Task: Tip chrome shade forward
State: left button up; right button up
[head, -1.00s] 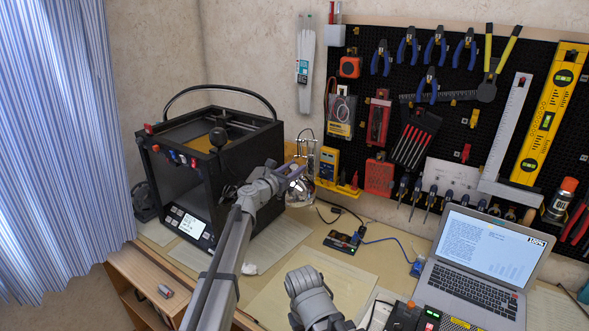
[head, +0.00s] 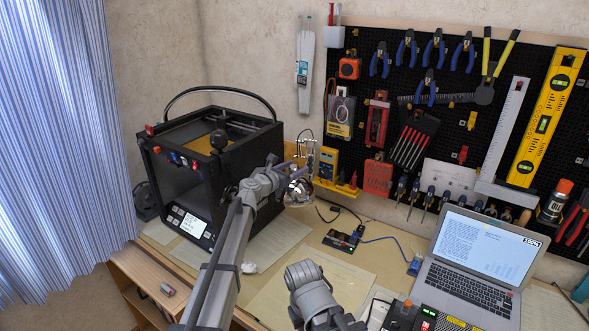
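The chrome shade (head: 299,190) is a small shiny lamp head on a thin stand, in the middle of the head view, right of the black 3D printer. My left gripper (head: 287,171) is at the shade's upper left side, touching or very close to it. The gripper's fingers are small and partly merged with the shade and wrist, so their opening cannot be made out. My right arm (head: 308,290) shows at the bottom centre, and its gripper is not visible.
The black 3D printer (head: 200,215) stands close behind and left of my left arm. A small circuit board (head: 342,240) with cables lies right of the shade. An open laptop (head: 480,270) stands at the right. The pegboard (head: 400,110) full of tools is behind.

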pick_arm(q)
jog(key=shift+a, duration=0.1)
jog(key=p+v, duration=0.1)
jog(key=v, duration=0.6)
jog(key=shift+s+a, duration=0.2)
jog(key=shift+s, duration=0.15)
pick_arm(e)
jog(key=shift+r, duration=0.45)
jog(key=shift+c, duration=0.4)
